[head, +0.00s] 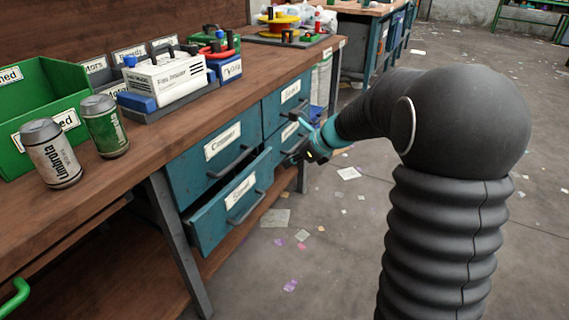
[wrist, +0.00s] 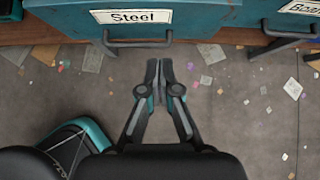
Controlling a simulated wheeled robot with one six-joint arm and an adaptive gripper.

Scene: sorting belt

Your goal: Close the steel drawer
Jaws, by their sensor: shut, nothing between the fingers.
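The steel drawer (head: 212,222) is a blue drawer with a white "Steel" label and a dark bar handle, low in the workbench. It stands pulled out from the bench front. In the wrist view the steel drawer (wrist: 212,14) is at the top, with its handle (wrist: 138,44) below the label. My gripper (head: 292,158) is right of the drawer and in front of the bench in the head view. In the wrist view my gripper (wrist: 159,66) is shut and empty, its fingertips pointing toward the drawer front, just below the handle in the picture and apart from it.
Another blue drawer (head: 205,170) sits above the steel one, with more drawers to the right. The wooden benchtop (head: 130,180) carries two cans (head: 52,155), a green bin (head: 55,85) and a white box (head: 165,80). The floor (head: 330,260) has paper scraps but is otherwise clear.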

